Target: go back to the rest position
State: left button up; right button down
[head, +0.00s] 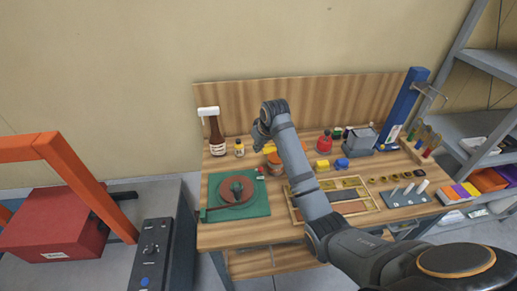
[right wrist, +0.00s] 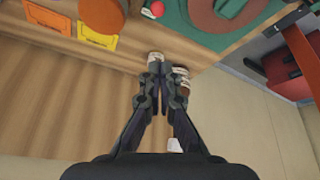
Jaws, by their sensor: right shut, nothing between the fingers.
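My right gripper (head: 260,140) is raised over the back part of the wooden workbench (head: 235,258), near the backboard. In the right wrist view its fingers (right wrist: 160,100) are together and hold nothing. My right arm reaches in from the lower right across the bench. My left gripper is in neither view.
A brown bottle (head: 216,138) and a small bottle (head: 239,149) stand left of the gripper. A green base with a round brown disc (head: 232,202) lies in front. A wooden tray (head: 352,187) and red bottle (head: 324,142) are to the right. A blue post (head: 403,103) stands at the right end.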

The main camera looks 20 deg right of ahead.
jog(key=shift+m+g+h, duration=0.5)
jog(key=shift+h, duration=0.1)
jog(key=s+f, duration=0.4)
jog(key=s, duration=0.3)
jog(key=s+f, duration=0.3)
jog(key=s, duration=0.5)
jog(key=s+f, duration=0.4)
jog(key=s, duration=0.4)
jog(key=shift+a+f, duration=0.25)
jog(key=shift+f, duration=0.05)
jog(key=s, duration=0.8)
notch_tip(320, 180, down, 26)
jog(key=s+d+g+b, duration=0.2)
jog(key=b, duration=0.1)
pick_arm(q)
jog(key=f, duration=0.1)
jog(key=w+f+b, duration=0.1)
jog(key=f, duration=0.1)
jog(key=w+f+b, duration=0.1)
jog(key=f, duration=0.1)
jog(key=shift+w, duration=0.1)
pick_arm(e)
jog(key=s+d+f+m, duration=0.1)
jog(key=s+f, duration=1.8)
jog(key=f, duration=0.2)
jog(key=shift+d+g, duration=0.25)
jog(key=shift+g, duration=0.15)
